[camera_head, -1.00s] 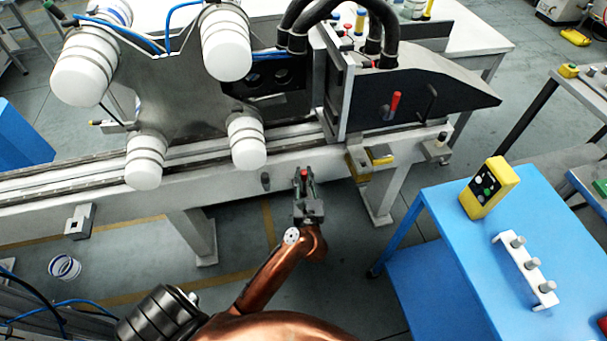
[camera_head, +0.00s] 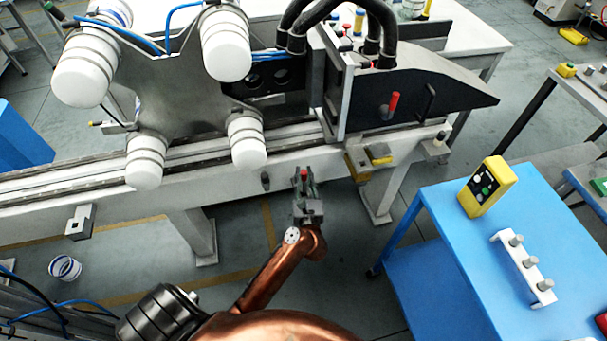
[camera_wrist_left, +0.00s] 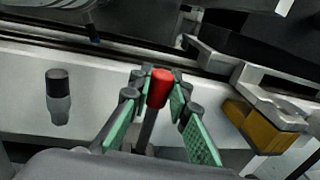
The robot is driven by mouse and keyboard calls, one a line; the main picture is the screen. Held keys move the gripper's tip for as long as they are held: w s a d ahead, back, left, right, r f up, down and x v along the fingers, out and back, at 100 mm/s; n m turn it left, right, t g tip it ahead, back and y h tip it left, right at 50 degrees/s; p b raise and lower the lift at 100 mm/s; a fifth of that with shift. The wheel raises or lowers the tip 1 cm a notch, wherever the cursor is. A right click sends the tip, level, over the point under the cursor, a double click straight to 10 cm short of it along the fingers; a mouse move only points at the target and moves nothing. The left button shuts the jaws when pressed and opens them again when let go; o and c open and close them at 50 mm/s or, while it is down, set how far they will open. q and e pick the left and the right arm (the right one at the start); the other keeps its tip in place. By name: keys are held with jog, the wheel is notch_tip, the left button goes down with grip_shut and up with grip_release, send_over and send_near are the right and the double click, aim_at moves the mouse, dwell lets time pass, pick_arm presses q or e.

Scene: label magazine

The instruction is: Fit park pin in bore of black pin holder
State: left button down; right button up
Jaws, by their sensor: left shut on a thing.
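The park pin, with a red cap (camera_head: 304,174) and a grey shaft, is in my left gripper (camera_head: 305,182). In the left wrist view the red cap (camera_wrist_left: 159,88) stands up between the green-padded fingers (camera_wrist_left: 155,112), with the grey shaft (camera_wrist_left: 147,132) below it. The pin's lower end is hidden. A small dark cylinder (camera_head: 265,180), which looks like the black pin holder, sits on the front face of the white beam, left of my gripper. It also shows at the left of the left wrist view (camera_wrist_left: 58,92). Its bore cannot be made out. Gripper and pin are apart from it.
The white beam (camera_head: 190,193) runs across in front of my gripper. A yellow block (camera_head: 380,156) is on it to the right. Another red-handled pin (camera_head: 393,104) stands at the black plate. A blue table (camera_head: 450,255) is at the right. Open floor lies below the beam.

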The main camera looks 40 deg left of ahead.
aim_at(304, 186)
pick_arm(q)
jog(key=shift+r, duration=0.1)
pick_arm(e)
jog(key=shift+w+d+r, duration=0.1)
jog(key=shift+w+r, duration=0.05)
jog(key=shift+r, duration=0.05)
jog(key=shift+d, duration=0.2)
pick_arm(q)
jog(key=shift+f, duration=0.85)
pick_arm(e)
jog(key=shift+s+a+f, duration=0.15)
jog(key=shift+s+f, duration=0.15)
jog(key=shift+f, duration=0.1)
pick_arm(q)
jog(key=shift+f+b, duration=1.55)
jog(key=shift+f, duration=0.55)
pick_arm(e)
jog(key=shift+s+f, duration=0.35)
jog(key=shift+f, duration=0.25)
jog(key=shift+s+f, duration=0.35)
jog(key=shift+f, duration=0.25)
pick_arm(q)
jog(key=c, duration=1.7)
grip_release()
jog(key=shift+r, duration=0.1)
jog(key=shift+c, duration=0.2)
jog(key=v, duration=0.7)
jog(key=shift+s+d, duration=0.15)
jog(key=shift+d, duration=0.05)
